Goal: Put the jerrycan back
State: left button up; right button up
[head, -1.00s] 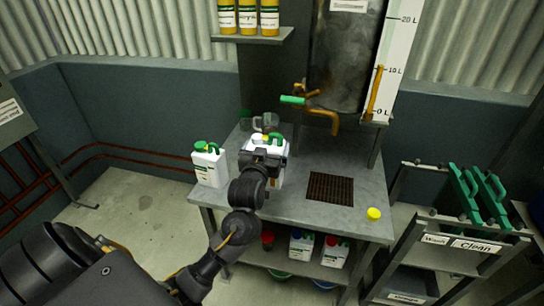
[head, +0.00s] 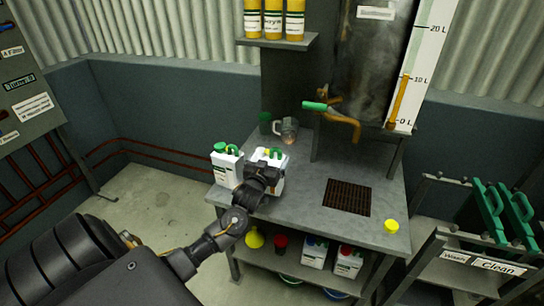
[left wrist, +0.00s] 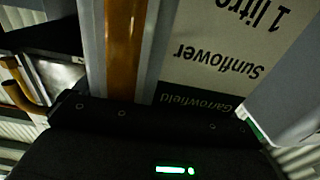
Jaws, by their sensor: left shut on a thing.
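In the head view a white jerrycan (head: 281,184) with a green handle and yellow cap is at the left of the metal bench (head: 310,205). My left gripper (head: 264,177) is shut on it and hides much of its front. I cannot tell whether its base touches the bench top. Just left of it stands another white jerrycan (head: 226,170) with a green cap. The left wrist view shows a label (left wrist: 235,55) close up and upside down, reading "Garrowfield", "Sunflower" and "1 litre". My right gripper is not in view.
A glass mug (head: 287,131) stands behind the held jerrycan. The lower shelf holds more jerrycans (head: 314,253) and a yellow funnel (head: 255,238). A rack (head: 470,240) stands at right.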

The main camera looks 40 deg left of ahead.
pick_arm(q)
jog(key=shift+f, duration=0.8)
jog(key=o, duration=1.6)
jog(key=shift+f, duration=0.15)
jog(key=shift+c, duration=0.2)
jog(key=shift+s+d, duration=0.1)
jog(key=v, duration=1.2)
jog(key=shift+b, duration=0.3)
